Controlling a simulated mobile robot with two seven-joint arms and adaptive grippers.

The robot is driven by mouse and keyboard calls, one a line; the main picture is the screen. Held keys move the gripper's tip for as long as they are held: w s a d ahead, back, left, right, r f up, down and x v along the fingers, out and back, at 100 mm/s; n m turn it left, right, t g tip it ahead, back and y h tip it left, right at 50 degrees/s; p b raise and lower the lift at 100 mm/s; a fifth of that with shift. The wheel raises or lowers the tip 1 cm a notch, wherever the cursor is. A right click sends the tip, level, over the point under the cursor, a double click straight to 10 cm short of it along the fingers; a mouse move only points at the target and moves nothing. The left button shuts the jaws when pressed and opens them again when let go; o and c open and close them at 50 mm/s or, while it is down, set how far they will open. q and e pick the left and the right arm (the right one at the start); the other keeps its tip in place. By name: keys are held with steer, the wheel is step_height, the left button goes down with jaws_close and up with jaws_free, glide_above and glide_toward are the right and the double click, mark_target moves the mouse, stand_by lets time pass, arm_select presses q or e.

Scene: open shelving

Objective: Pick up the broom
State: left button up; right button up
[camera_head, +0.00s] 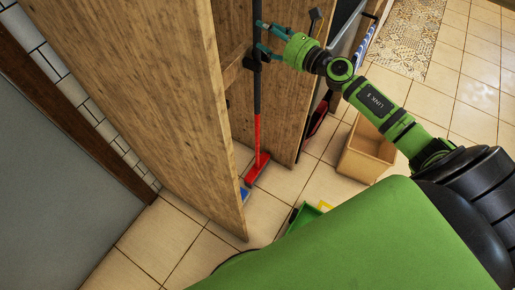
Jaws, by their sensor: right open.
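The broom (257,130) stands upright between two wooden panels, with a dark upper handle, a red lower shaft and a red head on the tiled floor. My right gripper (263,40) reaches in from the right, its teal fingers open at the dark upper part of the handle. The fingertips overlap the handle in the picture; I cannot tell whether they touch it. The top of the handle runs out of the picture. My left gripper is not in view.
A large wooden panel (140,85) stands left of the broom and another wooden panel (290,55) right of it, leaving a narrow gap. An open wooden box (366,153) sits on the floor at right. Green and yellow items (308,214) and a blue item (244,194) lie low near the panel.

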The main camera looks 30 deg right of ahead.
mark_target(259, 28)
steer(key=x, duration=0.2)
steer(key=p+x, duration=0.1)
steer(key=shift+a+r, duration=0.15)
steer(key=shift+r, duration=0.1)
steer(key=shift+x, duration=0.95)
steer(key=shift+f, duration=0.2)
steer(key=c, duration=1.2)
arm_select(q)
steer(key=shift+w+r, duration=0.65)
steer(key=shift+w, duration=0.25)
arm_select(e)
steer(key=shift+r, duration=0.1)
steer(key=shift+c, duration=0.3)
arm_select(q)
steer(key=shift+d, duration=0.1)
